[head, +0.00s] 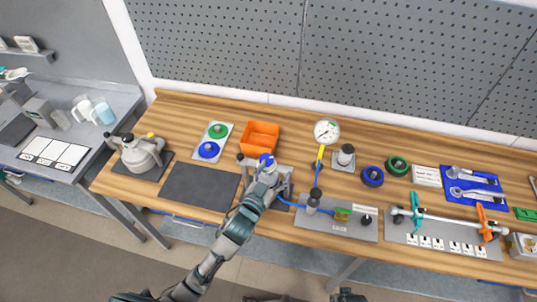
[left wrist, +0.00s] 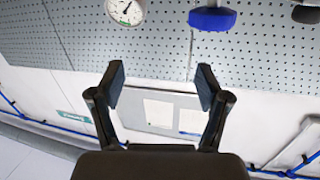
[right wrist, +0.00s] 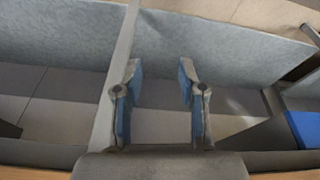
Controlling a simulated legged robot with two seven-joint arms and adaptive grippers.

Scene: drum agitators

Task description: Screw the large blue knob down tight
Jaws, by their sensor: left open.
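The large blue knob (head: 266,160) sits on top of a grey metal drum agitator (head: 284,172) near the table's middle. It also shows at the top of the left wrist view (left wrist: 212,19), beyond and to the right of the fingertips. My left gripper (head: 268,177) is just in front of the knob in the head view and partly hides the agitator. In the left wrist view its fingers (left wrist: 160,80) are open and empty, apart from the knob. My right gripper (right wrist: 158,75) is open and empty in its wrist view, away from the knob.
An orange bin (head: 260,138) stands behind the agitator. A plate with green and blue discs (head: 220,131) and a dark mat (head: 200,186) lie left. A gauge (head: 326,131) and a grey fixture plate (head: 345,227) stand right. A pegboard (head: 230,45) rises behind.

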